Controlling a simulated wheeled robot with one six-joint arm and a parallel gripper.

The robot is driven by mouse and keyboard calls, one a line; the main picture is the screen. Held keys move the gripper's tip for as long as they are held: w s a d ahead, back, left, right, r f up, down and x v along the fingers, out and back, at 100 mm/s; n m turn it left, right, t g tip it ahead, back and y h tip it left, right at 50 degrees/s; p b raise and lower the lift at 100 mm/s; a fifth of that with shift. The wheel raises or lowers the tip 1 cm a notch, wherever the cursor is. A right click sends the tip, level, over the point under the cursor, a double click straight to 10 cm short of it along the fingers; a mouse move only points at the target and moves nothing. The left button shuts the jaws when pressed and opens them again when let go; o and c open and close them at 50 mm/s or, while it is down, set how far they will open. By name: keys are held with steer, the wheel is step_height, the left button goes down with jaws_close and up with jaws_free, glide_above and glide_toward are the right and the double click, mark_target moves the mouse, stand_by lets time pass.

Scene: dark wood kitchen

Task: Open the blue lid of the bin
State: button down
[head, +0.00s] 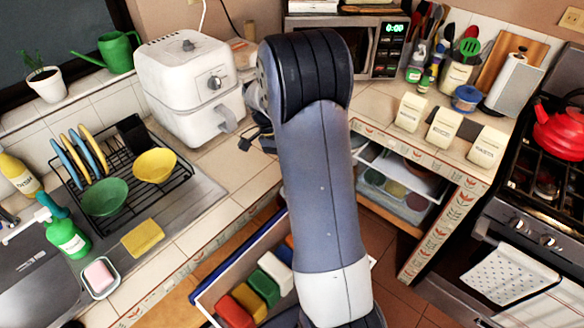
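A pulled-out, blue-edged container (211,290) stands low at the bottom centre of the head view, below the counter. In it is a row of coloured, block-like tops: red, yellow, green, white, and a small blue piece (284,253) with orange behind it. I cannot tell whether the blue piece is the bin's lid. My arm covers the right part of this row. My gripper (257,140) shows only as dark parts left of my arm, in front of the white air fryer, well above the container. Its fingers are mostly hidden, so its opening is unclear.
The white air fryer (190,85) stands on the left counter beside the dish rack (125,170) and sink. Three cream canisters (444,128) line the right counter, near the stove with a red kettle (561,132). Open shelves (402,185) are below. Some floor (400,290) is free.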

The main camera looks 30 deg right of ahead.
steer(key=c, duration=1.5)
jaws_free()
